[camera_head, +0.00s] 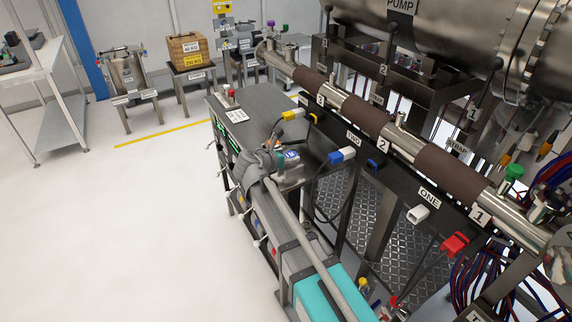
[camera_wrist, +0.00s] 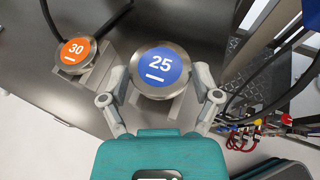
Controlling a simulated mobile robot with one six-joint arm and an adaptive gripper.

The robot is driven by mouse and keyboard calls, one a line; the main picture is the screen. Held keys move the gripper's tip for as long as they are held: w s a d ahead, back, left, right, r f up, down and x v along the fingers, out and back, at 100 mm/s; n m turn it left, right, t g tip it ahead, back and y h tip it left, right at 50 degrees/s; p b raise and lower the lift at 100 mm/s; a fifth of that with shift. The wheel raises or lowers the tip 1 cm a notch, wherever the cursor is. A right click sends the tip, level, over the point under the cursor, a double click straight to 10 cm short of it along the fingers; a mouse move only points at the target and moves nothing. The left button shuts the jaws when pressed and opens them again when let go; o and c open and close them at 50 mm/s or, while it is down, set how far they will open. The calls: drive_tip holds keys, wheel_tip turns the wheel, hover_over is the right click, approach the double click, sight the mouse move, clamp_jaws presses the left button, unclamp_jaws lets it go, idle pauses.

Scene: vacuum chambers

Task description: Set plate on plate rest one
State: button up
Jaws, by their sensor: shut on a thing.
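A round steel-rimmed plate with a blue face marked 25 (camera_wrist: 161,68) sits between the two fingers of my gripper (camera_wrist: 160,88) in the wrist view. The fingers grip its rim from left and right. A grey block shows just below the plate; I cannot tell whether they touch. A second plate with an orange face marked 30 (camera_wrist: 76,52) rests on a grey stand at the left. In the head view my gripper (camera_head: 272,160) is over the near end of the steel bench, with the blue plate face (camera_head: 291,155) partly hidden. I cannot identify plate rest one by any label.
The steel bench top (camera_head: 262,108) is mostly clear. At its right runs a black rail (camera_head: 372,165) with ONE and TWO labels, coloured plugs and hanging cables. A large pipe (camera_head: 396,140) passes above. Open white floor (camera_head: 90,210) lies at the left.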

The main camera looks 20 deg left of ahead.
drive_tip(key=shift+f+b, duration=0.85)
drive_tip(key=shift+f, duration=0.35)
drive_tip(key=shift+f, duration=0.15)
drive_tip(key=o, duration=1.1)
drive_tip(key=shift+o, duration=0.2)
drive_tip(key=shift+r, duration=0.2)
drive_tip(key=shift+s+r, duration=0.1)
drive_tip(key=shift+s, duration=0.05)
drive_tip(key=p+v, duration=0.4)
drive_tip(key=v, duration=0.7)
drive_tip(key=shift+s+r+p, duration=0.15)
drive_tip(key=shift+s+p, duration=0.15)
drive_tip(key=shift+s, duration=0.05)
drive_tip(key=shift+a, duration=0.15)
